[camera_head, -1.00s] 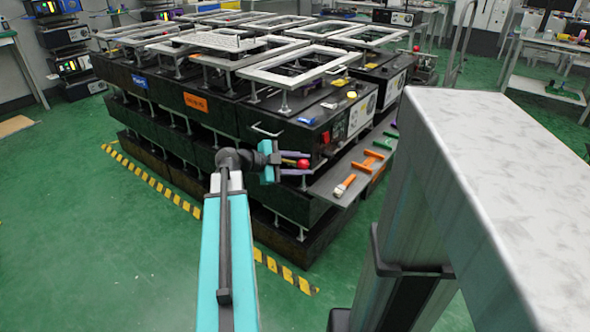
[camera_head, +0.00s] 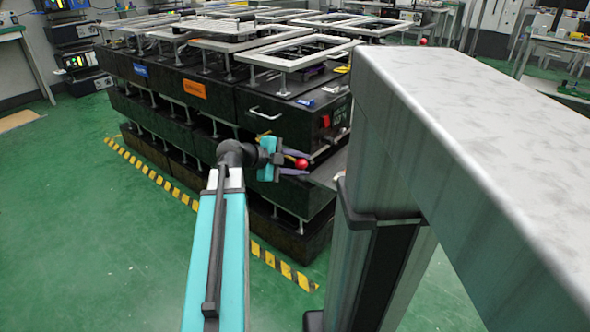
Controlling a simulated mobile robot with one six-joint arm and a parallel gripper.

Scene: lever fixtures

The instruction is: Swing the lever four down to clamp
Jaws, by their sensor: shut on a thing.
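My gripper (camera_head: 296,163), with teal body and purple fingers, is at the front right corner of the black fixture stack (camera_head: 265,118). Its fingers are shut on a red ball knob (camera_head: 302,163), the end of a lever. A short yellowish piece shows beside the knob between the fingers; the rest of this lever is hidden by the gripper. No number can be read on it, so I cannot tell which lever it is.
Light metal frames (camera_head: 290,55) stand on posts atop the stack. Another red ball (camera_head: 423,41) shows farther back. Yellow-black floor tape (camera_head: 180,195) runs along the stack's base. Green floor (camera_head: 90,240) at left is clear. Large grey metal blocks the right side.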

